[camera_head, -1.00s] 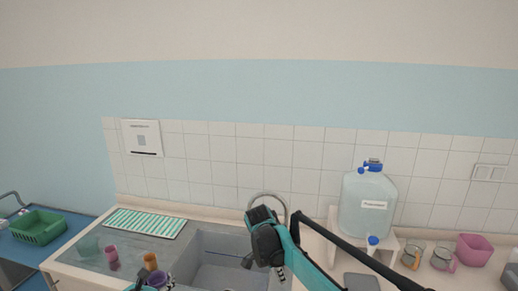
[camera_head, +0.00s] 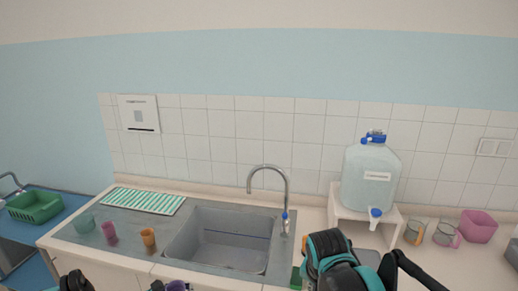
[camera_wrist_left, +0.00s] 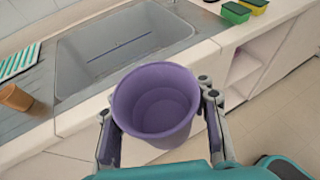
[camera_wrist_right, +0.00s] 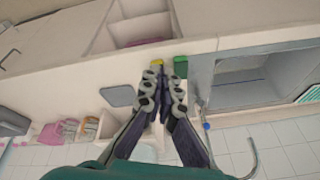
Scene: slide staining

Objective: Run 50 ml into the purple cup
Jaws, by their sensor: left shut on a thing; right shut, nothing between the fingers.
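The purple cup (camera_wrist_left: 155,105) stands mouth up between the fingers of my left gripper (camera_wrist_left: 156,98), which is shut on it. It looks empty inside and is held just in front of the sink. In the head view, only the top of the cup (camera_head: 178,286) shows at the bottom edge, beside my left gripper (camera_head: 158,286). A large clear water container (camera_head: 371,178) with a blue-handled tap (camera_head: 375,213) stands on a white stand (camera_head: 348,217) right of the sink. My right gripper (camera_wrist_right: 163,82) is shut and empty, its fingertips together near the counter edge.
The sink (camera_head: 222,240) has a curved faucet (camera_head: 286,190). Green (camera_head: 85,224), pink (camera_head: 109,233) and orange (camera_head: 148,240) cups stand left of it. Glass mugs (camera_head: 415,232) and a pink tub (camera_head: 478,227) stand right of the stand. Sponges (camera_wrist_left: 235,12) lie at the counter edge.

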